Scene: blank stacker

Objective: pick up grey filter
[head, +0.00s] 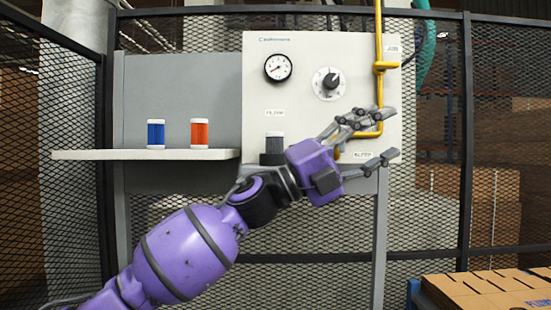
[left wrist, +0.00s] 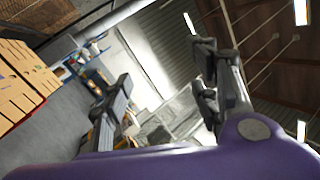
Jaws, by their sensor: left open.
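The grey filter (head: 275,143) stands upright in a dark holder (head: 272,159) on the front of the white panel (head: 310,110), under a small label. My left gripper (head: 372,138) is open and empty. It is to the right of the grey filter, with its fingers pointing right, near the yellow pipe. My left arm passes just below and in front of the filter's holder. In the left wrist view, the open fingers (left wrist: 165,95) frame only the far room, and the grey filter is not seen there. My right gripper is not in view.
A blue filter (head: 156,134) and an orange filter (head: 199,134) stand on a white shelf (head: 150,155) to the left. The panel carries a gauge (head: 278,67), a knob (head: 329,83) and a yellow pipe (head: 379,60). Cardboard boxes (head: 485,292) sit at lower right.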

